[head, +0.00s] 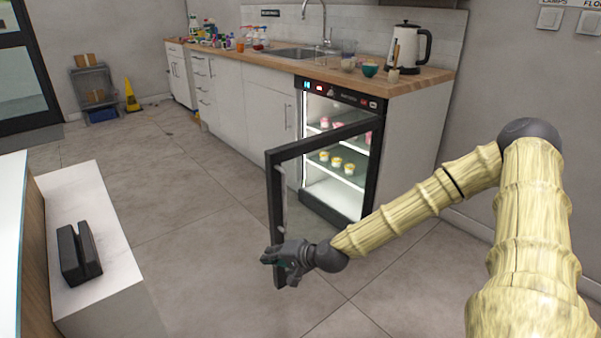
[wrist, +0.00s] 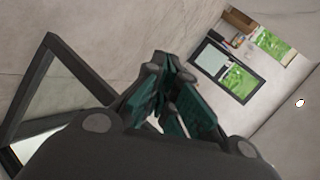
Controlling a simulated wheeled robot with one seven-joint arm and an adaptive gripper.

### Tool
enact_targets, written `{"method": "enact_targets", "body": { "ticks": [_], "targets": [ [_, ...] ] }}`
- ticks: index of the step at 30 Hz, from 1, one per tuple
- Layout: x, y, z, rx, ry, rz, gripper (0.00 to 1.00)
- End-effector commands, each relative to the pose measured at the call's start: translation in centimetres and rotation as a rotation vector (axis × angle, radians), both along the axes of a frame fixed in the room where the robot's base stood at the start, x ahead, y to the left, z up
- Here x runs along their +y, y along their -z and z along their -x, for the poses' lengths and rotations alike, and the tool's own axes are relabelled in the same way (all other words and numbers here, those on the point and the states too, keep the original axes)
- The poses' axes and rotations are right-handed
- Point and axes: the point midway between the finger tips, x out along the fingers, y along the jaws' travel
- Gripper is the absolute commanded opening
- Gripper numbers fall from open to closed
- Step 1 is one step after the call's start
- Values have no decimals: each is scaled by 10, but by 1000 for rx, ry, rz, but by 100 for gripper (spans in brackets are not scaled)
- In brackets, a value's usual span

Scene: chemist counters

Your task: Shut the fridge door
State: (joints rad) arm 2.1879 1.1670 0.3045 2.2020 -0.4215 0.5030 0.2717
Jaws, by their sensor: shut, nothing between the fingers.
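The fridge (head: 334,148) is built in under the wooden counter, lit inside, with small pots on its shelves. Its dark-framed glass door (head: 326,141) stands wide open, swung out into the room. My gripper (head: 268,258) is shut and empty at the lower part of the door's free edge. It overlaps the frame in the head view; whether it touches cannot be told. In the wrist view the shut fingers (wrist: 172,95) are in the middle, and the door frame (wrist: 32,85) shows at the left.
The counter (head: 430,78) holds a kettle (head: 409,47), bowls and several bottles. A white counter (head: 97,275) with a dark device stands at the left. A yellow floor sign (head: 131,97) stands far back. The tiled floor (head: 190,220) left of the door is clear.

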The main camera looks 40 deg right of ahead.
Motion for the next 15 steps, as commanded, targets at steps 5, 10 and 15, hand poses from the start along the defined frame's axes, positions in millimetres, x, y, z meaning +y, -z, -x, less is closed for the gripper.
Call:
{"method": "enact_targets", "body": {
  "ticks": [5,10,15],
  "targets": [
    [-44,-37,-21,-100,89,-78,0],
    [-87,-69,-33,-188,167,-147,0],
    [-133,-98,-38,-276,247,-216,0]
  ]
}}
